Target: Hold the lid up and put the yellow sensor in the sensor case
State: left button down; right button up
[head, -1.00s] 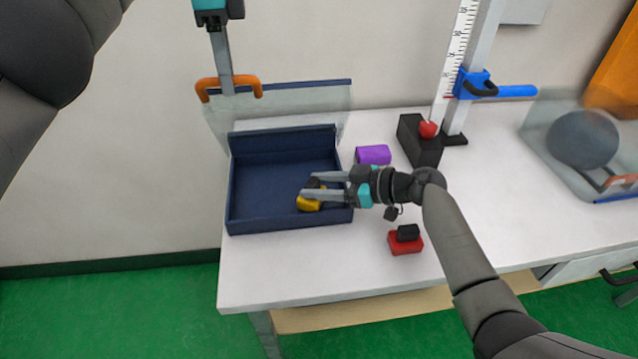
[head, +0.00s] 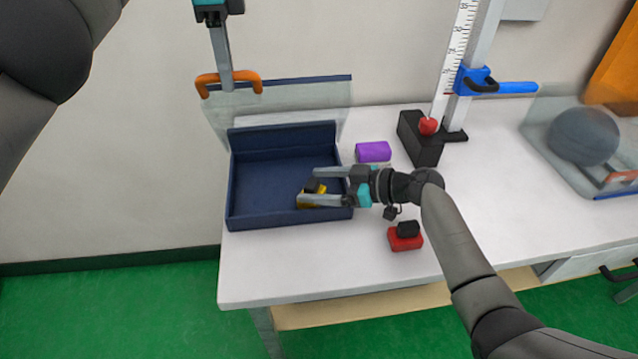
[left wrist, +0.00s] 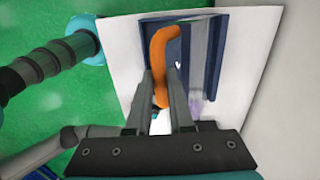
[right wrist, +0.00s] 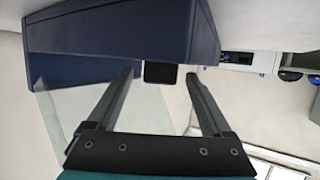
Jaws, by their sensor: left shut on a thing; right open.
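The sensor case (head: 240,195) is an open dark-blue box on the table's left end. Its clear, blue-edged lid (head: 300,97) is raised at the back. My left gripper (head: 225,78) is shut on the lid's orange handle (head: 247,76), which also shows between its fingers in the left wrist view (left wrist: 160,65). The yellow sensor (head: 304,204) with a black top is inside the case at its front right. My right gripper (head: 306,186) is open, its fingers on either side of the sensor. The black top shows between the fingers in the right wrist view (right wrist: 160,73).
A purple block (head: 373,151) and a red block with a black top (head: 406,237) stand right of the case. Beyond are a black block with a red ball (head: 428,126), a scaled post with a blue clamp (head: 474,81), and a clear bin with a grey ball (head: 584,136).

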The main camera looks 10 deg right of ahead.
pick_arm(q)
jog(key=shift+w+a+f, duration=0.1)
jog(key=shift+f, duration=0.1)
pick_arm(e)
notch_tip(320, 180, up, 10)
jog(key=shift+s, duration=0.15)
dwell(0.8)
pick_arm(q)
jog(key=s+f, duration=0.3)
jog(key=s, duration=0.1)
jog(key=shift+s+f+t, duration=0.3)
jog(key=shift+s+f, duration=0.05)
jog(key=shift+s, duration=0.05)
pick_arm(e)
jog(key=shift+r, duration=0.15)
